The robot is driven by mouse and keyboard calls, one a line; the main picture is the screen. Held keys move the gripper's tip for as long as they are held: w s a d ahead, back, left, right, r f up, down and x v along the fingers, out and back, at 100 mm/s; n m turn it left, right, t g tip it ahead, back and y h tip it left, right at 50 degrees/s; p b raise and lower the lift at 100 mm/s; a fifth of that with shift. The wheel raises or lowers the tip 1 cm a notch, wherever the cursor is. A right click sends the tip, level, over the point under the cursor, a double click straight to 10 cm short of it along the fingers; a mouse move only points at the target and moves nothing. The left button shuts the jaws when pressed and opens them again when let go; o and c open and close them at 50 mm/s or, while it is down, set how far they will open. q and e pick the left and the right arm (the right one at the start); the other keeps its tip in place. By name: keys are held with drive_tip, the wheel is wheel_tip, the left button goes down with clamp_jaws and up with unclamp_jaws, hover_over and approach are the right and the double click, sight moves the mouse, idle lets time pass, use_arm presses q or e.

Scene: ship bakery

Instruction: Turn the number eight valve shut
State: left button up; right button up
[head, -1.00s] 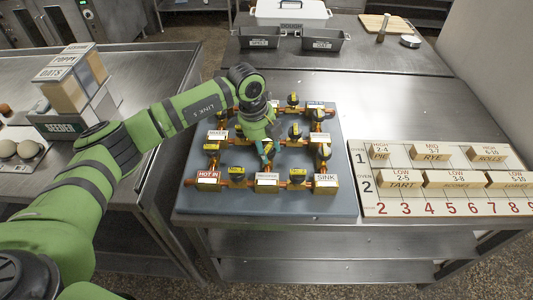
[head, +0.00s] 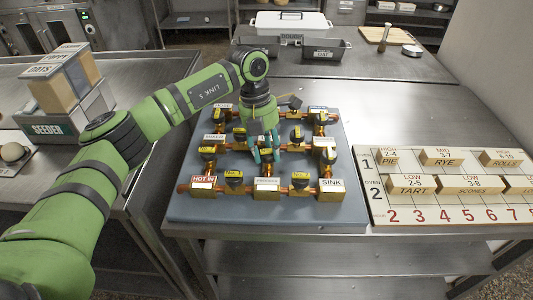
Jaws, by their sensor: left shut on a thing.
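A blue-grey board (head: 190,214) on the steel table carries copper pipes, labelled blocks and several small valves with black handles and yellow tags. The tag numbers are too small to read, so I cannot tell which is number eight. My left gripper (head: 265,158) reaches down from above, its teal fingers shut on the valve just behind the front middle block (head: 267,190). The fingers hide most of that valve. Front valves (head: 234,179) and (head: 300,180) stand either side of that block, between the HOT IN block (head: 202,189) and the SINK block (head: 331,190). My right gripper is out of view.
An oven schedule board (head: 440,212) with wooden blocks lies close to the right. A seed box stack (head: 68,85) stands on the left counter. Dark pans (head: 326,49) and a white lidded container (head: 291,22) stand on the back table.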

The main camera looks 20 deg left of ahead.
use_arm(q)
drive_tip(key=shift+f+m+b, duration=0.1)
drive_tip(key=shift+m+b, duration=0.25)
drive_tip(key=shift+m, duration=0.75)
drive_tip(key=o, duration=1.1)
drive_tip(key=shift+o, duration=0.2)
drive_tip(key=v, duration=1.2)
drive_tip(key=shift+w+d, duration=0.1)
drive_tip(key=shift+w, duration=0.05)
